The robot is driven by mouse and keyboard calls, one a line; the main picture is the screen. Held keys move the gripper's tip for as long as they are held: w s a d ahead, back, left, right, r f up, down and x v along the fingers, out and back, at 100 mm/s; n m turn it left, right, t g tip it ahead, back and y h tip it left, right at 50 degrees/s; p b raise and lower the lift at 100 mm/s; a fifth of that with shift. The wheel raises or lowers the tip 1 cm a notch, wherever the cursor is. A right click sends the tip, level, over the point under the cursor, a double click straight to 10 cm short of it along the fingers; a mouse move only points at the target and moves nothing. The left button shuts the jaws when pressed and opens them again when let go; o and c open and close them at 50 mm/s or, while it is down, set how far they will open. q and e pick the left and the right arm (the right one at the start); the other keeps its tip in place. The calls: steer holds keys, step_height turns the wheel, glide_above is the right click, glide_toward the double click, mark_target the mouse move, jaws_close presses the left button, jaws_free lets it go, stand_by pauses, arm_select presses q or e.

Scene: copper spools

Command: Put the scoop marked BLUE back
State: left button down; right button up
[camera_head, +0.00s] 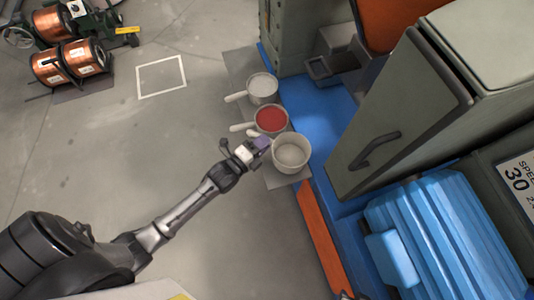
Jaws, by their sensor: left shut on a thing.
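Three pale scoops with side handles stand in a row beside the blue base. The far scoop (262,86) has a light grey inside. The middle scoop (270,119) has a red inside. The near scoop (291,155) is the largest in view and has a pale inside. My left gripper (260,146) reaches in from the lower left and is shut at the near scoop's left side, where its handle would be. A small purple-blue patch shows at the fingertips. The fingers hide most of that handle. I cannot read the BLUE marking. My right gripper is out of view.
The scoops stand by a grey strip (238,72) on the floor. A green-grey cabinet (390,125) and a ribbed light-blue case (440,235) stand to the right. Copper spools (85,57) stand at the upper left, near a white floor square (161,94).

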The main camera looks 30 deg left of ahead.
arm_select(q)
step_height(320, 180, down, 6)
steer(key=b, duration=0.3)
steer(key=shift+f, duration=0.1)
steer(key=c, duration=1)
jaws_free()
steer(key=shift+f, duration=0.15)
